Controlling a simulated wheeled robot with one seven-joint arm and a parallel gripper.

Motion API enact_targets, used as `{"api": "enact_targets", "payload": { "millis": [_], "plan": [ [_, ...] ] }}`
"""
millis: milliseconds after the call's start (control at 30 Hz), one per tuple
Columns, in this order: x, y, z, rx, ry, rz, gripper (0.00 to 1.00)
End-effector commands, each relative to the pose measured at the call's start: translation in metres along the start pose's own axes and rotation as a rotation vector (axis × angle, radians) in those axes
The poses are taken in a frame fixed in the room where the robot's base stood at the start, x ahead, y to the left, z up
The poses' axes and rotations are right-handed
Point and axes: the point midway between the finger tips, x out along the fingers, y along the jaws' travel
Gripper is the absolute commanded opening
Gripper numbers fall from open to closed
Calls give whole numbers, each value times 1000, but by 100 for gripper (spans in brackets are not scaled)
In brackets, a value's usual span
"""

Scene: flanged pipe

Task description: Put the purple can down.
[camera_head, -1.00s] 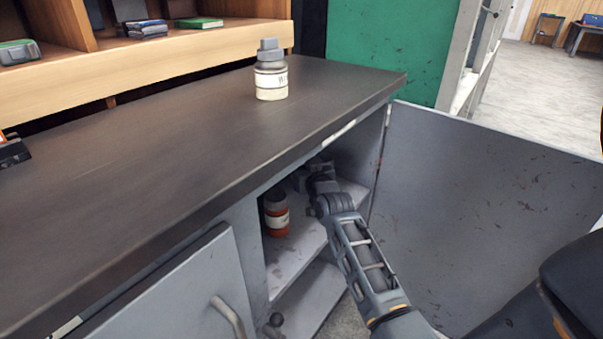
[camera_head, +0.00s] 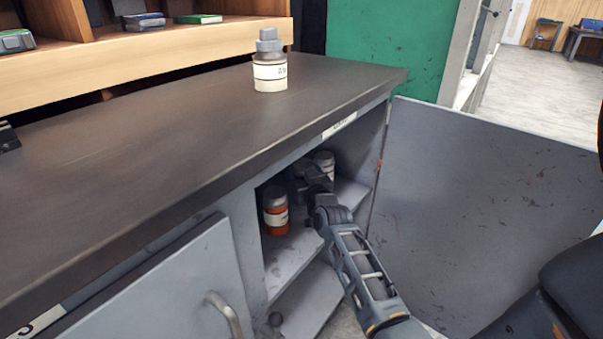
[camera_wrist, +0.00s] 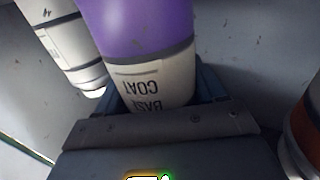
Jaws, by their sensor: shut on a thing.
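The purple can (camera_wrist: 140,25) shows in the wrist view, with a pale band lettered "BASE COAT". My gripper (camera_wrist: 160,92) is shut on it, with a dark finger at each side of the band. In the head view my gripper (camera_head: 303,182) is inside the open cabinet (camera_head: 290,262), at the shelf with the other cans. The purple can is hidden there by my wrist and the counter edge. I cannot tell whether its base touches the shelf.
An orange can (camera_head: 275,212) stands left of my gripper, and a white can (camera_head: 325,160) stands behind it to the right. The white one is close to the purple can in the wrist view (camera_wrist: 62,40). The open door (camera_head: 480,210) is at right.

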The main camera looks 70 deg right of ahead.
Motion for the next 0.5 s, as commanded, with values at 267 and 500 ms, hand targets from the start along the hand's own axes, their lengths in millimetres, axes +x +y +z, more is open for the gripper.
{"api": "enact_targets", "payload": {
  "millis": [267,500],
  "plan": [
    [0,-1,7,-1,-5,-1,18],
    [-1,-1,12,-1,-12,-2,92]
  ]
}}
